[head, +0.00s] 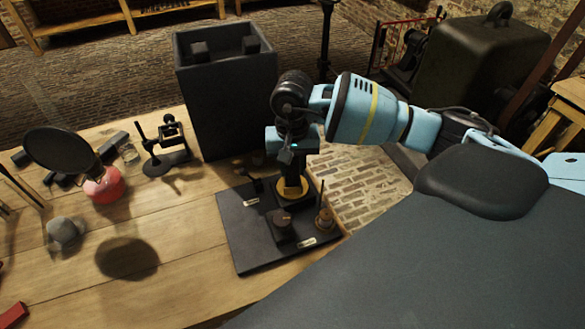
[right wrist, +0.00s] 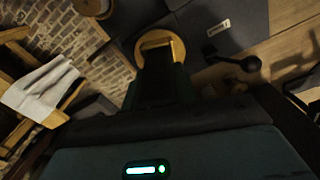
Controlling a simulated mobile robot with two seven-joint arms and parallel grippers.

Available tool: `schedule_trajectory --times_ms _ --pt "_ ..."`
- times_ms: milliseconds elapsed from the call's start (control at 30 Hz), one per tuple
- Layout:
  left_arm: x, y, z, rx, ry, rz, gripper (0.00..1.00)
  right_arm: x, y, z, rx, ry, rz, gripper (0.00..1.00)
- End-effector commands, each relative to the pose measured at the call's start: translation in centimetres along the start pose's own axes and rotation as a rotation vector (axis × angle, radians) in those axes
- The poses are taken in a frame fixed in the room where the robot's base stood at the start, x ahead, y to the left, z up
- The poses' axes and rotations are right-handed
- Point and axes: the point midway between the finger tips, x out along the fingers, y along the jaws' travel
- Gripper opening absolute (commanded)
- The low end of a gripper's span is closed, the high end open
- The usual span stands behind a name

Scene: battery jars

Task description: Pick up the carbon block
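My right gripper (head: 291,190) points down at a round yellow disc (head: 279,193) on a black board (head: 245,235). In the right wrist view its dark fingers (right wrist: 157,48) reach the disc (right wrist: 180,52), which shows around their tips. I cannot tell whether they are open, shut or holding something. No piece is clearly recognisable as the carbon block; it may be hidden at the fingertips. Several small dark blocks (head: 115,141) lie on the wooden table at the left. My left gripper is not in view.
A tall dark open box (head: 230,110) stands behind the board. A round dark disc on a red base (head: 103,185) and a small black stand (head: 165,150) are to the left.

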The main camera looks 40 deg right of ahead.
Motion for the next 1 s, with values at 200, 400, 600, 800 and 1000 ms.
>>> schedule_trajectory --times_ms 200,400,600,800,1000 --pt "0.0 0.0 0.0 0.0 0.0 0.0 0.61 -0.1 0.0 0.0 0.0 0.001 -0.001 0.0" --pt "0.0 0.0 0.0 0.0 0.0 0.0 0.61 -0.1 0.0 -0.1 0.0 0.002 -0.001 0.0" --pt "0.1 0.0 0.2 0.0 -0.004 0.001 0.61 -0.9 0.0 -0.1 0.001 0.003 -0.003 0.0" --pt "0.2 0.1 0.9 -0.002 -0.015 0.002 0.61 -3.3 0.0 -0.1 0.001 0.003 -0.002 0.0" --pt "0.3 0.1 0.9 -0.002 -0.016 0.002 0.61 -3.8 0.3 2.8 -0.003 0.001 0.0 0.0"
